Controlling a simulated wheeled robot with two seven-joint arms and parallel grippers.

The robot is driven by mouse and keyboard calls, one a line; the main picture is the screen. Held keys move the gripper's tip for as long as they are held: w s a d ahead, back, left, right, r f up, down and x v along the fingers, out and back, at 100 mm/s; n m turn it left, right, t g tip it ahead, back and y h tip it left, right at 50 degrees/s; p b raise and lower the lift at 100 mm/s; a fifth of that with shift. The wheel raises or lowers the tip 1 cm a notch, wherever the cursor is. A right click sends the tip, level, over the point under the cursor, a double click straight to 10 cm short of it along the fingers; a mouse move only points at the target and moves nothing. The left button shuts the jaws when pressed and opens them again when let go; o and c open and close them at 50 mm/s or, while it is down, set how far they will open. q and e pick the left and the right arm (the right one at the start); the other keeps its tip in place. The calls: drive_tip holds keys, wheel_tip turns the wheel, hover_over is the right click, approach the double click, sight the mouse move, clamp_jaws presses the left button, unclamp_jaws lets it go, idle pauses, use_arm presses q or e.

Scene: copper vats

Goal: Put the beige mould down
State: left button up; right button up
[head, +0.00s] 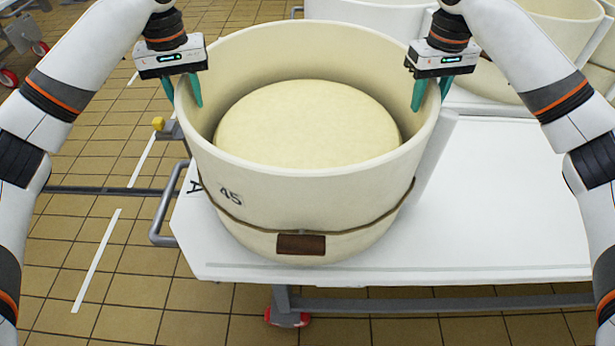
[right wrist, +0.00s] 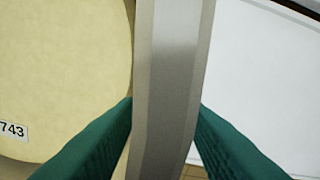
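The beige mould (head: 300,190) is a large round open tub marked 45, with a cord and a brown tag round its lower wall. A pale cheese (head: 308,125) fills its lower inside; it also shows in the right wrist view (right wrist: 60,60), with a label 743. The mould is upright at the left end of the white table (head: 500,200); I cannot tell whether its base touches. My left gripper (head: 182,92) straddles the left rim, one finger inside, one outside. My right gripper (head: 432,94) straddles the right rim. In the right wrist view the fingers close against the rim wall (right wrist: 172,70).
More moulds (head: 565,30) stand behind on the right. The tabletop right of the mould is clear. A grey rail (head: 165,205) and a yellow knob (head: 158,123) are at the table's left end. Tiled floor (head: 90,150) lies to the left.

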use_arm(q)
drive_tip(key=shift+d, duration=0.1)
use_arm(e)
drive_tip(key=shift+a, duration=0.1)
use_arm(q)
drive_tip(key=shift+r, duration=0.3)
wheel_tip(320, 180, up, 11)
drive_tip(key=shift+f, duration=0.1)
drive_tip(key=shift+r, duration=0.25)
use_arm(e)
drive_tip(key=shift+r, duration=0.15)
wheel_tip(320, 180, up, 12)
drive_tip(key=shift+f, duration=0.15)
use_arm(q)
drive_tip(key=shift+r, duration=0.1)
